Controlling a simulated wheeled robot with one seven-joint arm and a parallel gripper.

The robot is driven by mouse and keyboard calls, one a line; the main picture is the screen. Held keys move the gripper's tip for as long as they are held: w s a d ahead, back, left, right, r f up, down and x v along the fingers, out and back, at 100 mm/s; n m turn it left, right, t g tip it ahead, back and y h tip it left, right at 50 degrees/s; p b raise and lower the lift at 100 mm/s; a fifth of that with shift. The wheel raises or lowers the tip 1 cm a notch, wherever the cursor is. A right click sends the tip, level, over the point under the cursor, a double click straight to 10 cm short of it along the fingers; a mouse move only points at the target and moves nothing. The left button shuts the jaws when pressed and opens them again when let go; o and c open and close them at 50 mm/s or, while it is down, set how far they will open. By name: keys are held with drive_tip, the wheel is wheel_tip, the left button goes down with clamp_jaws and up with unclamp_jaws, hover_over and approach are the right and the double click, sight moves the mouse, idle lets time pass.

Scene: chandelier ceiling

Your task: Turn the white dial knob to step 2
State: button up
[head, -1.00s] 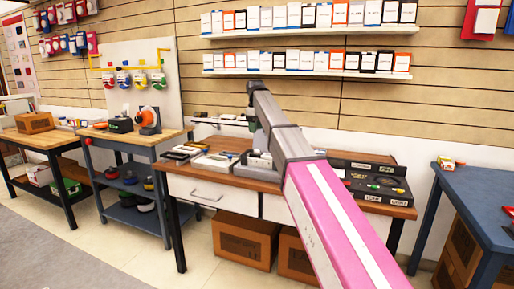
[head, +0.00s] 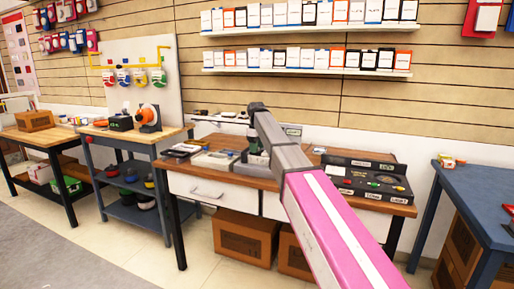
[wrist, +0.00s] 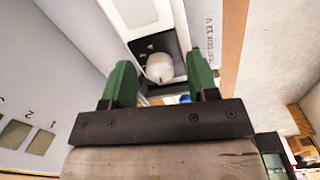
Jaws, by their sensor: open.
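The white dial knob (wrist: 159,68) shows in the wrist view, round with a small red mark on its lower part, set on a pale and dark unit. My gripper (wrist: 158,62) is open. Its two green fingers stand left and right of the knob in the picture, with gaps on both sides. I cannot tell how far the fingertips reach along the knob. In the head view my gripper (head: 256,148) is over the left-middle part of the wooden workbench (head: 230,176), partly hidden by my arm. The knob cannot be made out there.
A pale panel (wrist: 45,85) with digits and cut-out windows lies left in the wrist view. A black labelled panel (head: 365,178) sits on the bench's right. Wall shelves (head: 310,71) hold boxes behind.

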drive_tip(key=c, duration=1)
drive_tip(key=shift+o, duration=0.2)
drive_tip(key=shift+m, duration=0.4)
drive_tip(key=m, duration=0.3)
drive_tip(key=shift+m, duration=0.3)
drive_tip(key=m, duration=0.3)
drive_tip(key=shift+m, duration=0.3)
drive_tip(key=m, duration=0.4)
drive_tip(key=shift+a, duration=0.1)
drive_tip(key=shift+m+g, duration=0.3)
drive_tip(key=shift+m, duration=1.8)
